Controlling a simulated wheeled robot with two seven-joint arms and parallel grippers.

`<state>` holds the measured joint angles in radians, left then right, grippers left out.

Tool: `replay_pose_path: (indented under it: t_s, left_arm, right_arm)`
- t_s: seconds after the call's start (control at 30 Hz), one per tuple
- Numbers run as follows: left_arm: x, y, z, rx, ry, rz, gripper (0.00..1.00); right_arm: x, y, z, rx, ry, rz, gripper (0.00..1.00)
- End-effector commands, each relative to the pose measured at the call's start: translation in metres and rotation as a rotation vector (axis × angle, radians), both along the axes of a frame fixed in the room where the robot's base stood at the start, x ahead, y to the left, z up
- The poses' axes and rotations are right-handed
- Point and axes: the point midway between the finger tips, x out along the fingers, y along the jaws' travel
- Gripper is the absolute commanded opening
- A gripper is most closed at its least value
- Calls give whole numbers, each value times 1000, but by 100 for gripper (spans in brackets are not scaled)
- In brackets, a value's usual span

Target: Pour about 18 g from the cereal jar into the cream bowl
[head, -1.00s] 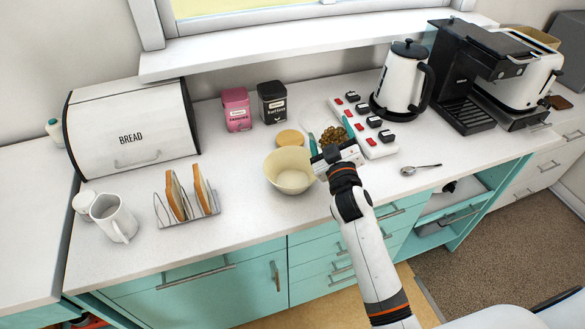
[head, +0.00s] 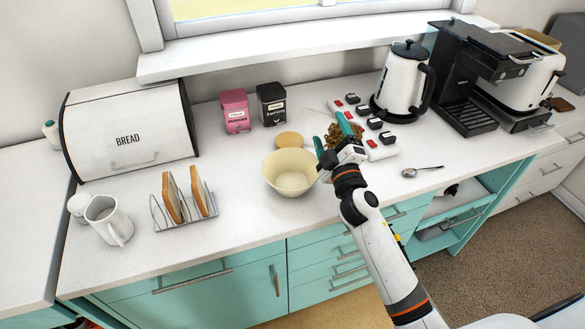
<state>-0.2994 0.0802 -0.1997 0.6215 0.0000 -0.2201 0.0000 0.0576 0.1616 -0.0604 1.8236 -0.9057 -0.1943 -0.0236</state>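The cereal jar (head: 333,135) stands at the back of the counter, with brown cereal showing in it; my gripper partly hides it. My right gripper (head: 332,134) has its teal fingers spread apart at the jar, one to its left and one across its right part. Contact with the jar cannot be made out. The cream bowl (head: 291,174) stands upright on the counter just left of and in front of the gripper, and its visible inside looks empty. My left gripper is not in view.
A round tan lid (head: 289,140) lies behind the bowl. A power strip (head: 381,150) and kettle (head: 404,82) are right of the jar, with a spoon (head: 423,171) nearer. A toast rack (head: 184,207) is left.

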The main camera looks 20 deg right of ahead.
Motion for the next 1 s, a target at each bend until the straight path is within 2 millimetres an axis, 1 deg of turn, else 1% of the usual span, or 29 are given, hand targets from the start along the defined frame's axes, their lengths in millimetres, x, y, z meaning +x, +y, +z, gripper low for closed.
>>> replay_pose_path:
  t_s: [0.07,0.37,0.4,0.5,0.67,0.7,0.77,1.0]
  left_arm:
    - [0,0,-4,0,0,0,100]
    - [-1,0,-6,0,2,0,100]
    - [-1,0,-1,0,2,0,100]
    - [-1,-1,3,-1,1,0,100]
    - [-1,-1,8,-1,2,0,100]
    - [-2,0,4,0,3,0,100]
    - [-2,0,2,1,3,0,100]
    - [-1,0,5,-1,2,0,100]
  right_arm:
    - [0,0,-1,-42,-5,1,42]
    - [0,1,-3,-192,-8,0,42]
    - [0,2,3,-209,-10,1,42]
    - [0,4,9,-259,-14,2,42]
    - [0,6,14,-342,-14,1,42]
    - [0,7,10,-360,-14,2,42]
    - [0,8,8,-383,-14,1,42]
    - [0,8,10,-395,-16,0,42]
